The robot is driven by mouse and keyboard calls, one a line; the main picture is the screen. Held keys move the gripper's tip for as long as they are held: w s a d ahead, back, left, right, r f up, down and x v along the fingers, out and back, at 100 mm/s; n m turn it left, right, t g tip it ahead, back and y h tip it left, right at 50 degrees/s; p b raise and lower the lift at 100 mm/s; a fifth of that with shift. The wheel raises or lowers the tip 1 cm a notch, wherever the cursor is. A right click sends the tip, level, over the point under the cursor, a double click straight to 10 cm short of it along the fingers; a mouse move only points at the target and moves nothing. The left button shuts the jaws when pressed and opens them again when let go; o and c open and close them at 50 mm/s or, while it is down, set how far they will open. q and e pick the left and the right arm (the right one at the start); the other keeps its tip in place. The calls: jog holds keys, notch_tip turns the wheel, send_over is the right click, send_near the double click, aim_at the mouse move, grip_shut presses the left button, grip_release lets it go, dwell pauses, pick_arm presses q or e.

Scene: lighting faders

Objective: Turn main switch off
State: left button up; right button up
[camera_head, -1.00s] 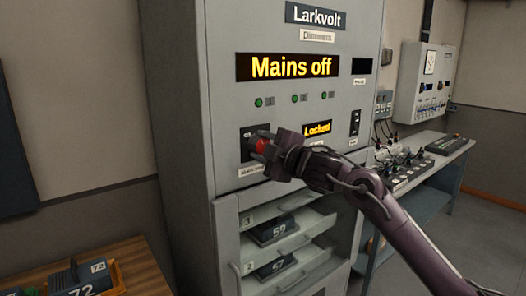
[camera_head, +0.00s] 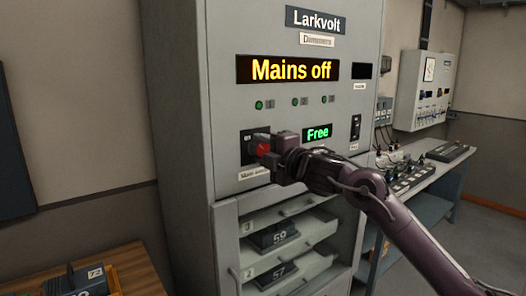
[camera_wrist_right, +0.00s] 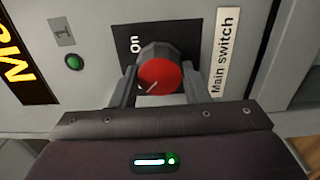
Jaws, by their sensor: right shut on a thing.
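The main switch is a red-faced rotary knob (camera_wrist_right: 160,76) on a dark plate (camera_wrist_right: 185,38) labelled "Main switch" (camera_wrist_right: 224,55). In the head view the red knob (camera_head: 263,148) shows at the left of the cabinet front. My right gripper (camera_head: 268,146) is shut on the knob, with a finger on each side of it in the wrist view (camera_wrist_right: 160,85). The yellow display (camera_head: 288,69) reads "Mains off". A smaller display (camera_head: 317,133) reads "Free" in green. My left gripper is not in view.
Below the switch, the grey cabinet (camera_head: 180,120) has open shelves with dark modules numbered 59 (camera_head: 272,238) and 57 (camera_head: 276,275). A wooden table (camera_head: 140,265) stands at lower left. A bench with a fader desk (camera_head: 410,175) stands at right.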

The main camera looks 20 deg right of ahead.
jog(key=shift+f, duration=0.15)
jog(key=o, duration=1)
jog(key=shift+c, duration=0.2)
jog(key=shift+s, duration=0.1)
jog(key=shift+s+d, duration=0.15)
jog(key=shift+s, duration=0.1)
jog(key=b+v, duration=0.2)
jog(key=v, duration=0.5)
